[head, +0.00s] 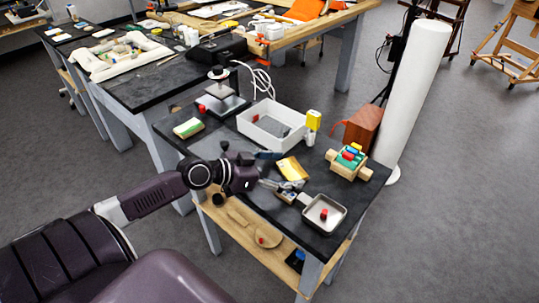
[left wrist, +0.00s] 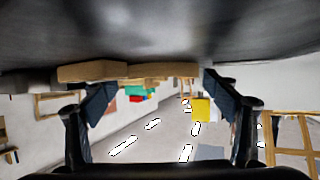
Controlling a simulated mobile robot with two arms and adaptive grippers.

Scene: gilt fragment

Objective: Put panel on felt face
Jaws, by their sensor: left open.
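A gold-yellow panel (head: 292,168) lies on the dark tabletop of the near table, close to its middle. My left gripper (head: 270,184) is low over the table, just left of and nearer than the panel. In the left wrist view its two dark fingers stand wide apart with nothing held between them (left wrist: 157,95). The panel cannot be made out for certain in that view. I cannot tell which surface is the felt face. A small dark-and-tan object (head: 286,196) lies near the fingertips. My right gripper is not in view.
A white bin (head: 262,138) stands behind the panel, with a yellow item (head: 314,120) at its corner. A wooden rack with coloured blocks (head: 335,168) is to the right. A metal tray (head: 338,222) holding a red piece (head: 324,214) is at front right. A green-and-white pad (head: 188,128) lies at far left.

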